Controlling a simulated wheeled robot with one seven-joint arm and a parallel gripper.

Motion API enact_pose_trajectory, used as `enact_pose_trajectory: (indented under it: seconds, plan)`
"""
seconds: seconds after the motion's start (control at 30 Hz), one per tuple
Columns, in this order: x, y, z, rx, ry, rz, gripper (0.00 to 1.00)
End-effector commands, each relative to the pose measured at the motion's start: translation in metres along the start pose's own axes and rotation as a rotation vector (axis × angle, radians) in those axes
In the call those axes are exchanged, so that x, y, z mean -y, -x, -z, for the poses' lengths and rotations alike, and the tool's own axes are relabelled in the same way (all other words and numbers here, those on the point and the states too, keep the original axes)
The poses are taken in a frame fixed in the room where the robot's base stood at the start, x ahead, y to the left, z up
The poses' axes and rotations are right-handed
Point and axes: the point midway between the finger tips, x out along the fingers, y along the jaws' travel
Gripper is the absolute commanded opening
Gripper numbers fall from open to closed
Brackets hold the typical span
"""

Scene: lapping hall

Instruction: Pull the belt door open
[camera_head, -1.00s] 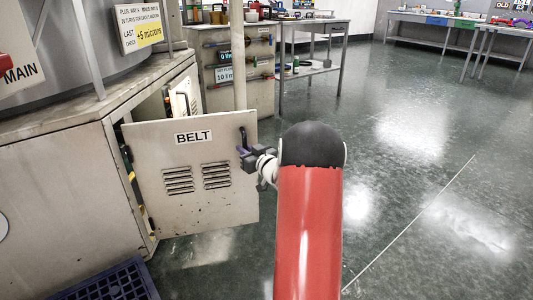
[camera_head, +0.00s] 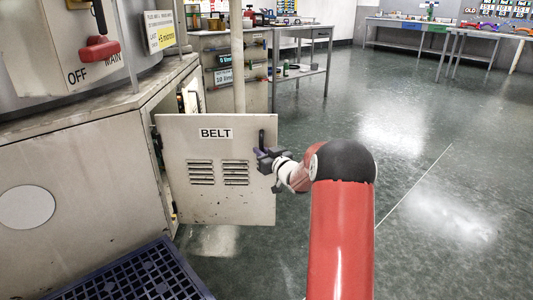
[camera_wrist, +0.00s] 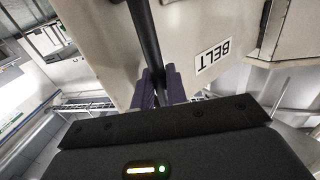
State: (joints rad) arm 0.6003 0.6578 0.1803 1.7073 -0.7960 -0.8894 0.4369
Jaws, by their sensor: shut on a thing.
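The belt door (camera_head: 217,195) is a pale grey metal panel with a BELT label and two sets of louvres. It stands swung open from the side of the machine cabinet (camera_head: 90,175), with a dark gap behind it. Its dark bar handle (camera_head: 262,137) is near the upper right edge. My gripper (camera_head: 262,156) is shut on that handle. In the wrist view the purple finger pads (camera_wrist: 158,86) sit either side of the dark handle bar (camera_wrist: 146,40), and the BELT label on the door (camera_wrist: 235,35) is close by. The fingertips are partly hidden.
A blue grated mat (camera_head: 135,278) lies on the floor in front of the cabinet. A red switch lever (camera_head: 98,48) is above it at upper left. A tool rack (camera_head: 235,75) and a bench (camera_head: 303,70) stand behind the door. The floor to the right is open.

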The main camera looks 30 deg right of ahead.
Motion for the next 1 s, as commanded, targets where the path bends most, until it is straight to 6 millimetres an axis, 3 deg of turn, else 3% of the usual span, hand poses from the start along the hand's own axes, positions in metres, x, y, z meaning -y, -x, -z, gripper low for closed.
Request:
enact_pose_trajectory:
  seconds: [0.27,0.3,0.4,0.73,1.0]
  plan:
    - [0.004,-0.002,0.001,-0.003,0.001,0.008,0.0]
    - [0.004,-0.002,0.001,-0.003,0.001,0.008,0.2]
    - [0.004,-0.001,0.0,-0.002,0.0,0.007,0.33]
    - [0.002,0.003,0.0,0.0,0.0,0.003,0.33]
    - [0.002,0.045,0.001,0.001,0.0,0.003,0.33]
